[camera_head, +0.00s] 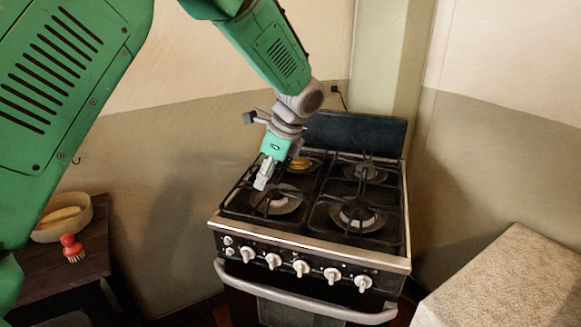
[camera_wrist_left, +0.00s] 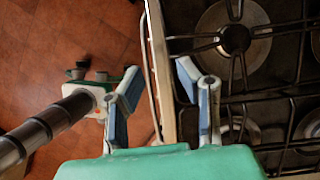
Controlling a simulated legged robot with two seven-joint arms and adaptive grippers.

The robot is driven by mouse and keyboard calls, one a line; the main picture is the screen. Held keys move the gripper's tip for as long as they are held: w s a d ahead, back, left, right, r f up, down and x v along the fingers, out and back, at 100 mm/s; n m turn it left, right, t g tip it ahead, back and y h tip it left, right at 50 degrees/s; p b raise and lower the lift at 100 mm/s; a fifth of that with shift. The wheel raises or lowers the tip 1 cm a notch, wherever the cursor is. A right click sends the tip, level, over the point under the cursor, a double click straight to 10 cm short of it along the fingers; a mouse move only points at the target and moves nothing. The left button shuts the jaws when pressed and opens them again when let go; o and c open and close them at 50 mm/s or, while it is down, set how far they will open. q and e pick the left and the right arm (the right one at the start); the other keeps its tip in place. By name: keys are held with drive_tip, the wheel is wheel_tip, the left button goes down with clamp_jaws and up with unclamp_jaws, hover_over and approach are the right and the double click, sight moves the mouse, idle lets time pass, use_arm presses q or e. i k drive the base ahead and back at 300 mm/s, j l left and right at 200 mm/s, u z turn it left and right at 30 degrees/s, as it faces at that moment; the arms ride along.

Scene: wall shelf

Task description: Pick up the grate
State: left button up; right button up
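Black metal grates (camera_head: 337,190) lie over the burners on top of the stove (camera_head: 300,238). Grate bars (camera_wrist_left: 270,96) also fill the right side of the left wrist view. My left gripper (camera_head: 262,183) points down over the left part of the stove top in the head view. In the left wrist view, its two fingers (camera_wrist_left: 160,72) are spread apart with nothing between them. One finger is over the floor beside the stove and the other is over the stove's edge by the grate bars. I cannot tell its exact height above the grate. My right gripper is not in view.
A yellow item (camera_head: 300,163) sits at the stove's back left burner. Knobs and a handle (camera_head: 305,303) line its front. A dark table (camera_head: 75,270) at left holds a bowl (camera_head: 80,222) and a red brush (camera_head: 71,247). A speckled counter (camera_head: 510,278) stands at right.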

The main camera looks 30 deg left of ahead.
sight(282, 191)
drive_tip(key=i, duration=0.85)
